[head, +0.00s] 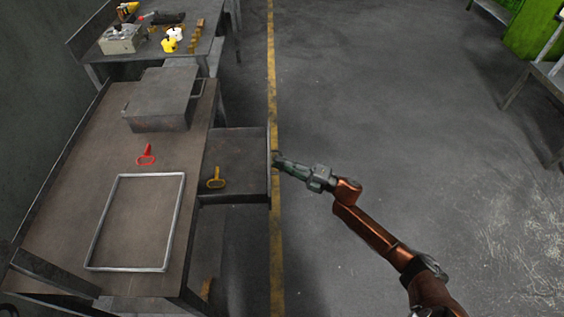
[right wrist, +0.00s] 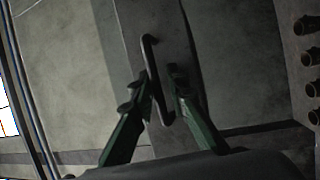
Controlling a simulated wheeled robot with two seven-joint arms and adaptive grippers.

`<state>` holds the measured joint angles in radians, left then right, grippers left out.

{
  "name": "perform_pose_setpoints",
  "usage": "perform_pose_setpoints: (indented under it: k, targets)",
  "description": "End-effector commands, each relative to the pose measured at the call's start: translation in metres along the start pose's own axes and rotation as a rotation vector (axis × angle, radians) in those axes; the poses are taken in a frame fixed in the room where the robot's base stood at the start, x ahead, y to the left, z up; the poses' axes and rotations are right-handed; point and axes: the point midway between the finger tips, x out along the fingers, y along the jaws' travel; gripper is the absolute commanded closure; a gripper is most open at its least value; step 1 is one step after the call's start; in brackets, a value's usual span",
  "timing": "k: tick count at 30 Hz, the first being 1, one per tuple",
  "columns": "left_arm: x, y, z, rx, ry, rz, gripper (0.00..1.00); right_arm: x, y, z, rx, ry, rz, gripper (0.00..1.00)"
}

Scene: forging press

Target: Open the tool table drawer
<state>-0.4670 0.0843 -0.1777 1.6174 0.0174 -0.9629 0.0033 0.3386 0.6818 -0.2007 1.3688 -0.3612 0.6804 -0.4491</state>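The tool table (head: 60,210) stands on the left in the head view. Its drawer (head: 240,150) is pulled out to the right, with its inside showing. A yellow-handled tool (head: 216,181) lies in it. My right gripper (head: 279,162) is at the drawer's front, at the handle. In the right wrist view the handle (right wrist: 152,60) is a dark bar on the drawer front (right wrist: 165,20). The fingers of my right gripper (right wrist: 157,84) stand apart on either side of the bar, with a gap between them. My left gripper is not in view.
A grey metal box (head: 160,98), a red-handled tool (head: 146,155) and a metal frame (head: 92,225) lie on the tabletop. A second table (head: 185,50) with tools stands behind. The floor (head: 400,120) right of the drawer is clear, with a yellow line (head: 272,60).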

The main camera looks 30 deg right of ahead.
Motion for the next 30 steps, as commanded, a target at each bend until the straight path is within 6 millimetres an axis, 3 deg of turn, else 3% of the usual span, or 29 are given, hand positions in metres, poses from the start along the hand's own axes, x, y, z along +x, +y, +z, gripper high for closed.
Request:
perform_pose_setpoints:
  k: [7,11,24,30]
  targets:
    - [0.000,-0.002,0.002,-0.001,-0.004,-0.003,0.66,-0.002,0.003,0.003,-0.002,-0.005,0.002,0.85]
    - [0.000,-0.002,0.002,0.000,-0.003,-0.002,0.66,-0.013,0.002,0.003,-0.002,-0.006,0.001,0.85]
    - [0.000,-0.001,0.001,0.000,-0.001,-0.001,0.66,-0.098,0.001,0.002,0.000,-0.005,0.000,0.85]
    - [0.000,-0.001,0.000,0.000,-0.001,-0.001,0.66,-0.118,0.001,0.001,0.000,-0.004,0.001,0.85]
